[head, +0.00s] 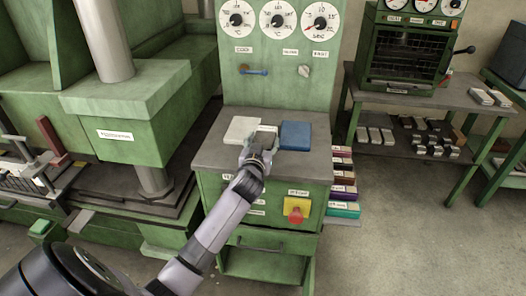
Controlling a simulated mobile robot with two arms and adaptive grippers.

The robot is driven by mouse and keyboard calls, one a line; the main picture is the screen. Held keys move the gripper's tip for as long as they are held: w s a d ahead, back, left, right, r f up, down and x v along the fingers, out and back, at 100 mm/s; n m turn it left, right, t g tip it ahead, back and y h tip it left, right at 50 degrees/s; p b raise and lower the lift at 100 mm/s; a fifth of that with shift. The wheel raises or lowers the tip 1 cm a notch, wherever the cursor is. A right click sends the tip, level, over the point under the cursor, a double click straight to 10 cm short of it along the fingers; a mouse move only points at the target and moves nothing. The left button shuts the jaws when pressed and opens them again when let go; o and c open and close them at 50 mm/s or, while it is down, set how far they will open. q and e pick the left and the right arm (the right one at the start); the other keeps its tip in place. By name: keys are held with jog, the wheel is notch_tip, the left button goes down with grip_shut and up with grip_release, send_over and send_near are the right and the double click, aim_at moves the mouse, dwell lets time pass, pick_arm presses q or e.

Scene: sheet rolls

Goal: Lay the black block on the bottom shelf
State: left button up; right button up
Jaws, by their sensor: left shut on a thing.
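My left gripper (262,147) is over the grey top (220,151) of the green control cabinet, at the near edge of a small pale-rimmed piece (267,130). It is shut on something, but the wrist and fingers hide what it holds. I cannot make out a clear black block at the gripper. Several small dark blocks (421,149) lie among pale ones on the lower shelf of the table at the back right. The cabinet has an open low shelf (262,264) near the floor. My right gripper is not in view.
A white pad (241,129) and a blue pad (296,135) lie on the cabinet top. A red knob on a yellow plate (297,209) sticks out in front. Coloured slabs (344,193) are stacked at the cabinet's right. A green press (120,120) stands left. The floor at right is clear.

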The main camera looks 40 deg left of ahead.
pick_arm(q)
jog(key=shift+f, duration=1.45)
jog(key=shift+f+b, duration=0.15)
jog(key=shift+b, duration=0.15)
jog(key=o, duration=1.5)
jog(key=shift+s+d, duration=0.2)
jog(key=shift+s, duration=0.1)
jog(key=v, duration=1.1)
jog(key=shift+s+r, duration=0.15)
jog(key=shift+r, duration=0.1)
